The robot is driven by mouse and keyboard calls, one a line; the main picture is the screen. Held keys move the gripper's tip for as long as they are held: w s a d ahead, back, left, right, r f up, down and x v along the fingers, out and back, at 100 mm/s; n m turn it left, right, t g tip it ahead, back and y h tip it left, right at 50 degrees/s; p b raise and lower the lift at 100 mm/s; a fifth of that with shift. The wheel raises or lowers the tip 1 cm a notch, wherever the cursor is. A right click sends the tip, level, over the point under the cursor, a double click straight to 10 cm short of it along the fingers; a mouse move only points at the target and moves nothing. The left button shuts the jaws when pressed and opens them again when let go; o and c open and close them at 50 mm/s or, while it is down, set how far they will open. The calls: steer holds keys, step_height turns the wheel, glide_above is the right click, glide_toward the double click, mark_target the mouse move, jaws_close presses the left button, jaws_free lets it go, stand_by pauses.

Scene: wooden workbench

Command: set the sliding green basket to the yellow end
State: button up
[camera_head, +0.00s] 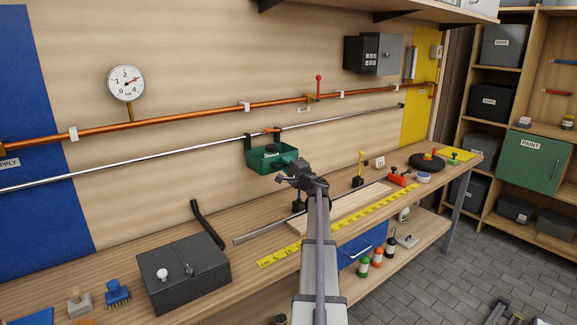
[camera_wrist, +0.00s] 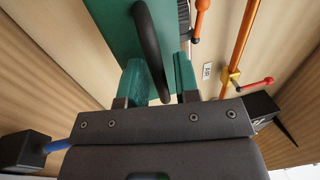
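The green basket (camera_head: 262,163) hangs from the thin silver rail (camera_head: 200,150) on the back wall, around the middle of the rail. A yellow panel (camera_head: 417,110) is at the rail's right end and a blue panel (camera_head: 50,190) at its left. My gripper (camera_head: 284,178) is in front of the basket, at its right side. In the wrist view the basket's green face (camera_wrist: 112,25) fills the upper left. Its black curved handle (camera_wrist: 152,50) reaches down between my gripper's two green fingers (camera_wrist: 160,85). The fingers are apart; contact with the handle cannot be told.
A copper pipe (camera_head: 200,119) with a red-handled valve (camera_head: 318,88) runs above the rail. The bench below holds a dark box (camera_head: 185,275), a wooden board (camera_head: 340,205) and a yellow ruler (camera_head: 345,222). The rail right of the basket looks clear.

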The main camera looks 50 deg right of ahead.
steer(key=shift+o, duration=0.5)
steer(key=b+v, duration=0.2)
steer(key=v, duration=0.9)
steer(key=shift+w, duration=0.1)
steer(key=shift+c, duration=0.3)
